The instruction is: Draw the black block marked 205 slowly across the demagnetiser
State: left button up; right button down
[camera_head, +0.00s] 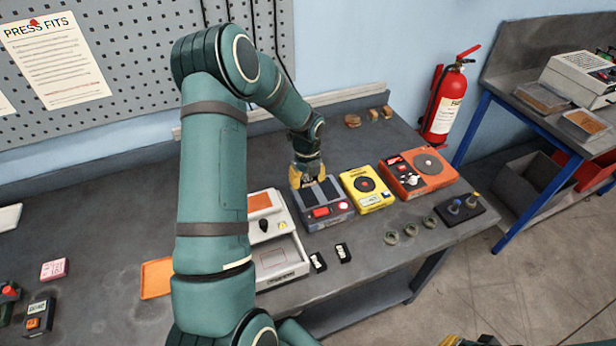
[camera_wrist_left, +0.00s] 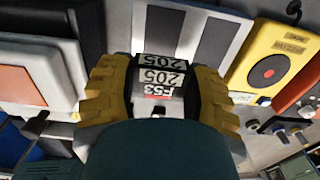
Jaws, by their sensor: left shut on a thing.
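My left gripper (camera_head: 308,181) has yellow fingers and is shut on the black block marked 205 (camera_wrist_left: 163,78). In the left wrist view the block's white labels show between the fingers. The demagnetiser (camera_head: 322,212) is a grey box with dark strips on top and a red switch at its front. The gripper is over its back part. In the left wrist view the demagnetiser's top (camera_wrist_left: 178,35) lies beyond the block; whether they touch I cannot tell. In the head view the gripper hides the block. A yellow piece of my right gripper (camera_head: 468,341) shows at the bottom edge.
A yellow device (camera_head: 367,190) and an orange device (camera_head: 418,173) stand right of the demagnetiser. A white-framed unit (camera_head: 280,262) stands left. Two small black blocks (camera_head: 318,262) (camera_head: 343,252) and several rings (camera_head: 411,230) lie in front. My left arm hides part of the bench.

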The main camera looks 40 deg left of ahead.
aim_at(330, 188)
pick_arm(q)
jog(key=shift+f+b, duration=1.65)
jog(key=shift+f, duration=0.8)
jog(key=shift+f, duration=0.2)
jog(key=shift+r, duration=0.2)
jog(key=shift+w+d, duration=0.1)
jog(key=shift+w, duration=0.05)
jog(key=shift+w+d, duration=0.55)
jog(key=shift+w, duration=0.5)
jog(key=shift+w+d, duration=0.55)
jog(key=shift+w, duration=0.55)
jog(key=shift+w+d, duration=0.55)
jog(key=shift+w, duration=0.5)
jog(key=shift+r, duration=0.15)
jog(key=shift+w+d+r+p, duration=0.15)
jog(key=shift+r+p, duration=0.25)
jog(key=shift+r, duration=0.3)
jog(key=shift+w+r+p, duration=0.15)
jog(key=shift+r+p, duration=0.2)
jog(key=shift+r, duration=0.35)
jog(key=shift+w+d+r+p, duration=0.15)
jog(key=shift+r+p, duration=0.25)
jog(key=shift+r, duration=0.3)
jog(key=shift+r, duration=0.2)
